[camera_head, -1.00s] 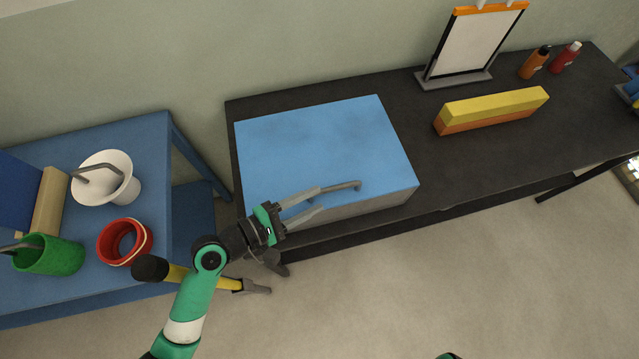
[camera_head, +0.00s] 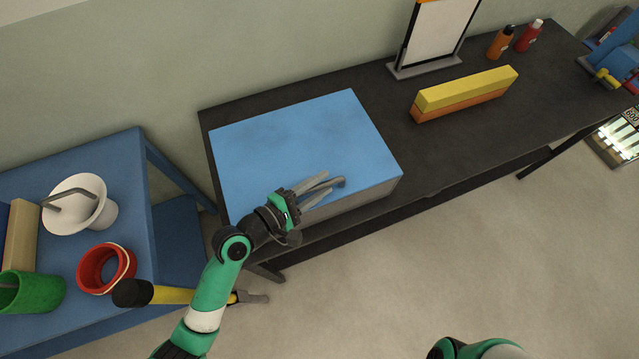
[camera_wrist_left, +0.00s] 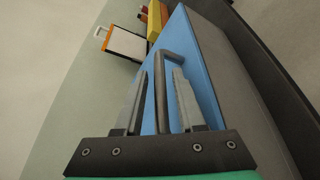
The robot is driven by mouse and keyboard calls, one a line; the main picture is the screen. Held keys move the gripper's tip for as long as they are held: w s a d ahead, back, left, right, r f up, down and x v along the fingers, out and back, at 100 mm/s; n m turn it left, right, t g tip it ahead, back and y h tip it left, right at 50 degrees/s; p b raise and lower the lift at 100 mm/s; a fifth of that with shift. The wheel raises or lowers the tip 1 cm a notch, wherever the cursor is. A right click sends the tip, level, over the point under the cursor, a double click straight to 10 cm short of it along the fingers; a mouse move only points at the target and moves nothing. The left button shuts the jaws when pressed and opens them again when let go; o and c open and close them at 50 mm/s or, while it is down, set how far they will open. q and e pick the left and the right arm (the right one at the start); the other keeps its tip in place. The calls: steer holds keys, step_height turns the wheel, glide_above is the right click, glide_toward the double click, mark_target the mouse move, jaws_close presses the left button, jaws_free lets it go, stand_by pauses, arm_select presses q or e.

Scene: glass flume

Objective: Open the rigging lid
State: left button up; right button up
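The rigging box is grey with a closed blue lid (camera_head: 290,140) and lies on the dark table. A grey bar handle (camera_head: 339,182) sits near the lid's front edge. My left gripper (camera_head: 322,185) is at this handle. In the left wrist view, the handle (camera_wrist_left: 162,85) runs between the two fingers of the left gripper (camera_wrist_left: 162,92), which stand apart with a gap on each side of it. The lid also shows in that view (camera_wrist_left: 193,60). My right gripper is out of view; only a green part of my right arm shows at the bottom.
The dark table (camera_head: 400,155) also bears a yellow and orange block (camera_head: 465,95), a framed white board (camera_head: 435,35) and two bottles. At the left, a blue table (camera_head: 130,190) holds a white container (camera_head: 75,205), red ring-shaped cup (camera_head: 105,268) and green cup (camera_head: 30,292).

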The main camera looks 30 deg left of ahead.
arm_select(q)
jaws_close()
stand_by(1.2)
